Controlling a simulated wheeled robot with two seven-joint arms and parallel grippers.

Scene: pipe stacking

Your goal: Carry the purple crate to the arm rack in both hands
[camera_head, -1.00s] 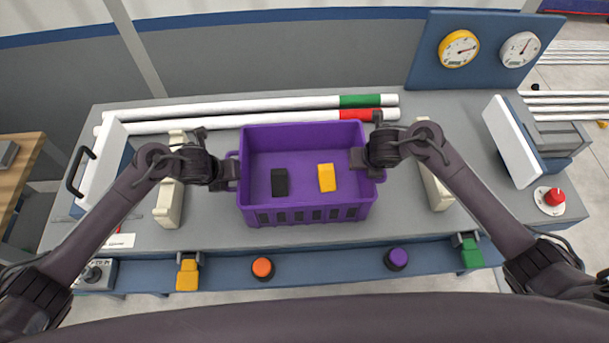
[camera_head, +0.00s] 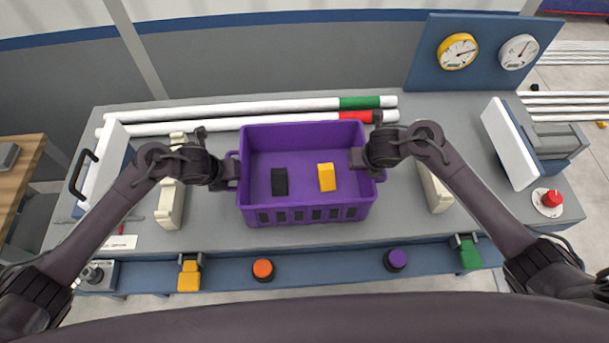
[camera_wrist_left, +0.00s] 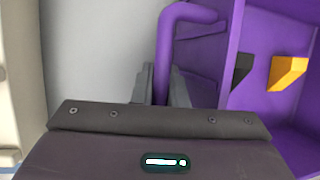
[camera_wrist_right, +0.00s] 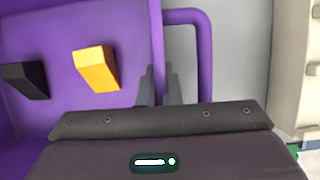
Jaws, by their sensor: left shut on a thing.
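The purple crate (camera_head: 307,214) is level over the middle of the grey bench, with a black block (camera_head: 279,182) and a yellow block (camera_head: 326,178) inside. A gap beneath it is too small to judge. My left gripper (camera_head: 234,170) is at the crate's left side, shut on its handle (camera_wrist_left: 163,60). My right gripper (camera_head: 357,158) is at the right side wall. In the right wrist view its fingers (camera_wrist_right: 160,87) straddle the wall, and the handle's outer bar (camera_wrist_right: 205,60) lies beside them; their grip is unclear. I cannot identify the arm rack.
Cream blocks stand left (camera_head: 171,200) and right (camera_head: 434,190) of the crate. White pipes with a green end (camera_head: 360,103) and a red end (camera_head: 354,115) lie behind it. A gauge board (camera_head: 483,80) stands behind, and buttons, including an orange one (camera_head: 263,268), line the front.

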